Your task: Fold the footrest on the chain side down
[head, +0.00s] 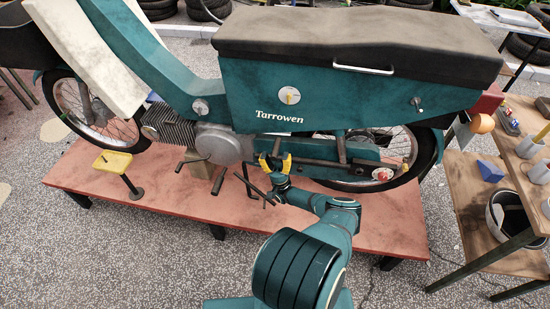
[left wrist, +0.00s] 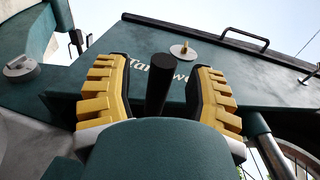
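The teal moped marked "Tarrowen" (head: 350,85) stands on a low red platform (head: 400,228). My left gripper (head: 275,161) is at its lower middle, below the side panel, with yellow-padded fingers. In the left wrist view the fingers (left wrist: 160,95) are spread apart. A dark upright rod, seemingly the footrest (left wrist: 159,82), stands between them with a gap on each side. Its lower end is hidden behind my gripper's body. In the head view the footrest is too small and covered to make out clearly. My right gripper is not in view.
Dark pegs (head: 219,181) and thin bars stick out below the engine (head: 222,143), left of my gripper. A yellow-topped stand (head: 112,161) is on the platform's left. A wooden shelf cart (head: 480,215) with cups and a bucket stands at the right. Gravel floor lies in front.

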